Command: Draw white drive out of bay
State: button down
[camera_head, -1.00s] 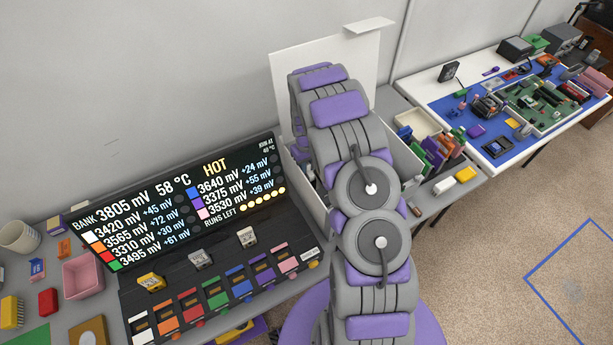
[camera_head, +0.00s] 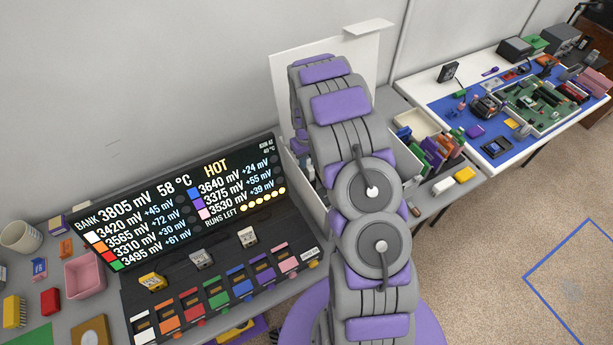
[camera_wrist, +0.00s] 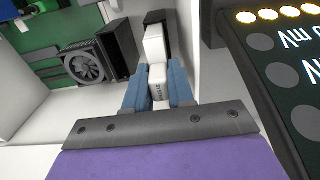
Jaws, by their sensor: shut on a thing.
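In the wrist view, my gripper (camera_wrist: 158,90) has its blue fingers closed on the near end of a white drive (camera_wrist: 155,45). The drive points away from me, and its far part lies by a dark bay (camera_wrist: 157,18) inside the white computer case (camera_wrist: 187,45). I cannot tell how much of the drive is still inside the bay. In the head view, the open case (camera_head: 352,72) stands behind my arm, which hides the gripper, the drive and the bay.
The case holds a green board with a fan (camera_wrist: 84,67) and a black block (camera_wrist: 117,50), left of my fingers. A lit display (camera_head: 165,205) stands close on the right in the wrist view. A tray (camera_head: 418,122) and colored drives lie right of the case.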

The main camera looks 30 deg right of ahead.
jog(key=shift+r+p, duration=0.8)
jog(key=shift+r, duration=2.95)
